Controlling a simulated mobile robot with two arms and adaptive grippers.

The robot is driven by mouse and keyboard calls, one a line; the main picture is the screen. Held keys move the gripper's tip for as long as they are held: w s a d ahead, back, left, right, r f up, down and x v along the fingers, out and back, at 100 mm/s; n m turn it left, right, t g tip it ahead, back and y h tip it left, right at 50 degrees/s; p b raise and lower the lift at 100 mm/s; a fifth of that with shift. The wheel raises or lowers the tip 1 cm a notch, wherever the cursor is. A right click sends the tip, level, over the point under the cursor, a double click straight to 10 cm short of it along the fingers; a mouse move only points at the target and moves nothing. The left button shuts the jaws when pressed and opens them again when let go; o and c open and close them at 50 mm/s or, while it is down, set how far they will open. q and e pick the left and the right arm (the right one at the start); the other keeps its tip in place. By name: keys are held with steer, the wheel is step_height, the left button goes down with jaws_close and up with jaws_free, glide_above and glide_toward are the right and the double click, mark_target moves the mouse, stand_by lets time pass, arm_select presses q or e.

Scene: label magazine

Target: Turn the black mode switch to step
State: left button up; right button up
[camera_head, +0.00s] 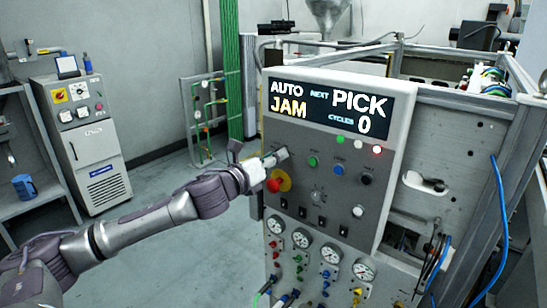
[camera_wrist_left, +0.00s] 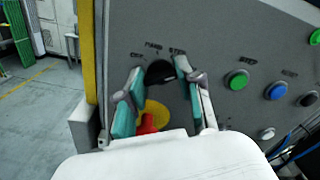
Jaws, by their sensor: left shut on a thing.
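The control panel (camera_head: 330,215) stands in front of me, with a display (camera_head: 333,107) reading AUTO, JAM, NEXT PICK and CYCLES 0. My left gripper (camera_head: 277,156) is at the panel's upper left and hides the switch in the head view. In the left wrist view the black mode switch (camera_wrist_left: 160,71) sits between the teal finger pads of the left gripper (camera_wrist_left: 160,76), which is shut on it. Labels above the switch include STEP at the right and a middle one that looks like HAND. I cannot tell which mark the switch points at. My right gripper is out of view.
A red emergency stop (camera_head: 274,184) on a yellow plate is just below the left gripper. Green (camera_head: 313,161) and blue (camera_head: 338,169) buttons lie to the right. Gauges (camera_head: 302,239) line the lower panel. A grey cabinet (camera_head: 85,140) stands at the left, with open floor between.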

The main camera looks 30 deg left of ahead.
arm_select(q)
steer(key=n, duration=0.3)
steer(key=shift+n+p, duration=0.45)
steer(key=shift+n, duration=1.55)
steer(key=o, duration=1.2)
steer(key=shift+c, duration=0.2)
steer(key=shift+s, duration=0.1)
steer(key=s+a, duration=0.1)
steer(key=s, duration=1)
steer(key=shift+s, duration=0.4)
